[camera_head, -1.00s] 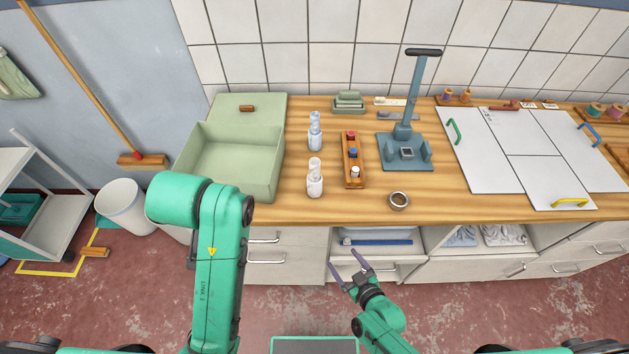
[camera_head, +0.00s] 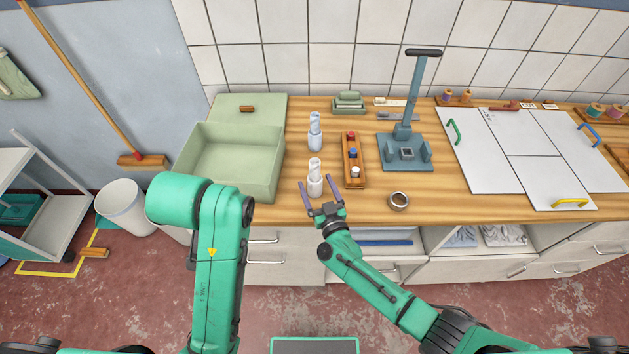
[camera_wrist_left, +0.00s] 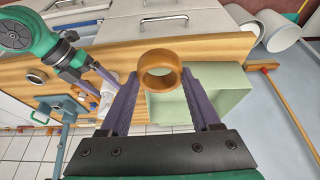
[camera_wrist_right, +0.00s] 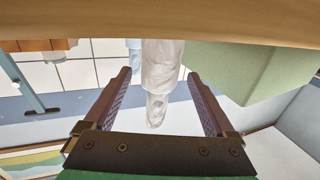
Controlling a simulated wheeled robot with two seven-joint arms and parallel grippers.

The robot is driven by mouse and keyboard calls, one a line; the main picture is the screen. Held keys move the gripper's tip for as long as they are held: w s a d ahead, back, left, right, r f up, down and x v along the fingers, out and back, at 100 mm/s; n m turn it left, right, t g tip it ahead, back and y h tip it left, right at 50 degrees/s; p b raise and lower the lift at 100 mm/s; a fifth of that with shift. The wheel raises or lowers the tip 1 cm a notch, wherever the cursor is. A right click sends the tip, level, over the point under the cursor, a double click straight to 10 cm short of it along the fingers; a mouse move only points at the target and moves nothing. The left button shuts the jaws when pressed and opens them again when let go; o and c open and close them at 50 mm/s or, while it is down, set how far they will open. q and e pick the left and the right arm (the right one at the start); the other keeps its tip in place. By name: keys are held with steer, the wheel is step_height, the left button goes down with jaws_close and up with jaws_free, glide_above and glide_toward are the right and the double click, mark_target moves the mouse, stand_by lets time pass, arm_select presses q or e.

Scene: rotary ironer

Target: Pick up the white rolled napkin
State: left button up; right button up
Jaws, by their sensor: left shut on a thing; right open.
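The white rolled napkin (camera_head: 315,168) stands upright in a white cup (camera_head: 315,188) near the front edge of the wooden counter. My right gripper (camera_head: 317,182) is open, with its fingers at either side of the cup's front. In the right wrist view the napkin (camera_wrist_right: 157,108) and its cup (camera_wrist_right: 161,65) appear in the gap between the open fingers (camera_wrist_right: 160,76); I cannot tell whether they touch. My left gripper (camera_wrist_left: 158,82) is shut on a brown wooden ring (camera_wrist_left: 159,58). In the head view my left arm hides that gripper.
A bluish rolled napkin (camera_head: 314,122) stands in a second cup behind. A wooden rack (camera_head: 353,172) with coloured knobs is close on the right. A green bin (camera_head: 262,170) stands on the left. A small round ring (camera_head: 398,201) lies at the front right.

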mark_target(316, 177)
steer(key=shift+x, duration=1.1)
jaws_close()
steer(key=shift+r, duration=0.5)
step_height(316, 177, up, 2)
steer(key=shift+s, duration=0.1)
steer(key=shift+s+d+r, duration=0.15)
steer(key=shift+s+d, duration=0.1)
steer(key=shift+s, duration=0.35)
steer(key=v, duration=1.6)
steer(key=shift+s, duration=0.3)
steer(key=shift+w+r, duration=0.1)
